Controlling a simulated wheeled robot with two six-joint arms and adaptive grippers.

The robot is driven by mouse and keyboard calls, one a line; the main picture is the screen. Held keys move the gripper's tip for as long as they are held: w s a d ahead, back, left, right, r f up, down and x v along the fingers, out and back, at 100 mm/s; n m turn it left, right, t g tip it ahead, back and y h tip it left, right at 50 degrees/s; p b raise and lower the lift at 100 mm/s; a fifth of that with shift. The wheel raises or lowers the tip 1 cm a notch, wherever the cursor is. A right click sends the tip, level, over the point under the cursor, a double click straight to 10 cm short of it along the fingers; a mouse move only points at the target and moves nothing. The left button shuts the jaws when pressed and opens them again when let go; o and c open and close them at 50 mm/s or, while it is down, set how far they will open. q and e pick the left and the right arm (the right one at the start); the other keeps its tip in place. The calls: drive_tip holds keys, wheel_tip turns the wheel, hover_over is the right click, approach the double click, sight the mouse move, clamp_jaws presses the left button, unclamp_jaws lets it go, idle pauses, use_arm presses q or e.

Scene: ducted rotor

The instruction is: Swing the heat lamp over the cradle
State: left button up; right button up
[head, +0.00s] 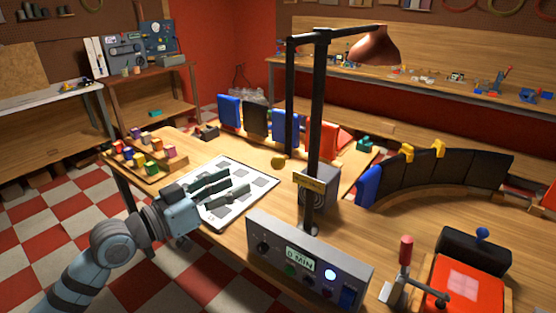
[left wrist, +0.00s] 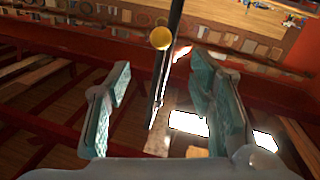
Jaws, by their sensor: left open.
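The heat lamp has a copper shade (head: 375,47) on a black arm atop a dark post (head: 316,130). The shade points right, toward the back bench. From the arm's left end a black rod hangs down, with a yellow ball (head: 277,161) at its lower end. My left gripper (head: 222,187) is open and empty over the white mat, left of the ball and apart from it. In the left wrist view the ball (left wrist: 161,38) shows beyond and between the open fingers. Which fixture is the cradle is unclear; a red block with a toggle clamp (head: 465,285) sits at front right. My right gripper is not in view.
A grey control box (head: 305,262) with a display stands before the post. Blue, black and red panels (head: 257,118) stand behind the mat (head: 262,181). A curved row of dark panels (head: 440,168) is at right. A tray of coloured pieces (head: 148,168) is at left.

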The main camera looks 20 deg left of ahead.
sight(272, 165)
use_arm(q)
drive_tip(key=p+x, duration=0.1)
drive_tip(key=x, duration=1.2)
drive_tip(key=shift+w+d+p, duration=0.1)
drive_tip(key=shift+w+p, duration=0.15)
drive_tip(key=shift+p, duration=0.1)
drive_tip(key=shift+f, duration=0.1)
drive_tip(key=shift+c, duration=0.6)
clamp_jaws()
